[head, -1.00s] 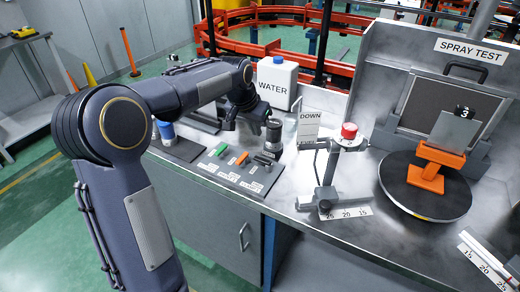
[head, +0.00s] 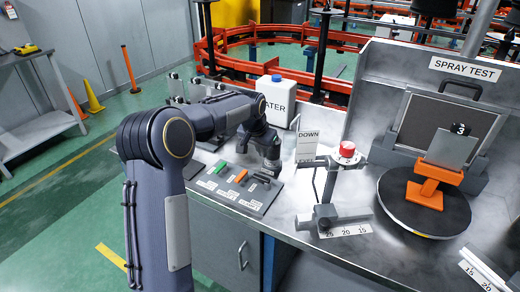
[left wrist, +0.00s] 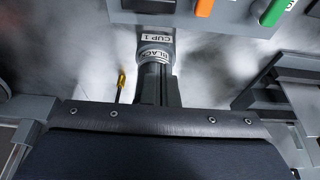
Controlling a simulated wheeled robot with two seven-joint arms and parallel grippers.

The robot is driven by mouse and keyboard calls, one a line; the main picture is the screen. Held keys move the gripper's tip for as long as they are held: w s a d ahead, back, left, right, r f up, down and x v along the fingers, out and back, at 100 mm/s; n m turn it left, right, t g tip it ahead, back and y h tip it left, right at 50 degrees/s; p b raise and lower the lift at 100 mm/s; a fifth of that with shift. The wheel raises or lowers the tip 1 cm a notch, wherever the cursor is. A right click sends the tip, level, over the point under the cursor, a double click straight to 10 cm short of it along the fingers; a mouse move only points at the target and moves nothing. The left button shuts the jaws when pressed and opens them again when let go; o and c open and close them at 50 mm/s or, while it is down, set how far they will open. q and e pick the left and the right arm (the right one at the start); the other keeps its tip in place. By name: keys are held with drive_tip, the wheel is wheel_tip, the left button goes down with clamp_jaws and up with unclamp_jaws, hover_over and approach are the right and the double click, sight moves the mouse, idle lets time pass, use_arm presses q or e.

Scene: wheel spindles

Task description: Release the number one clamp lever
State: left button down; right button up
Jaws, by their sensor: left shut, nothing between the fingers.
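No lever marked with the number one can be made out. A grey plate (head: 215,189) on the bench holds a green handle (head: 220,168), an orange handle (head: 240,176) and dark parts, with labels too small to read. The orange (left wrist: 205,8) and green (left wrist: 272,13) handles also show in the left wrist view. My left gripper (head: 271,168) is shut and empty, pointing down just behind the plate's right end. My right gripper is not in view.
A white water container (head: 276,100) stands behind my left gripper.

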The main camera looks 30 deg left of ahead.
use_arm(q)
drive_tip(key=x, duration=0.6)
drive_tip(key=shift+p, duration=0.3)
drive_tip(key=shift+s, duration=0.35)
drive_tip(key=s, duration=0.3)
drive_tip(key=shift+p, duration=0.3)
drive_tip(key=shift+s+f, duration=0.1)
drive_tip(key=shift+f, duration=0.05)
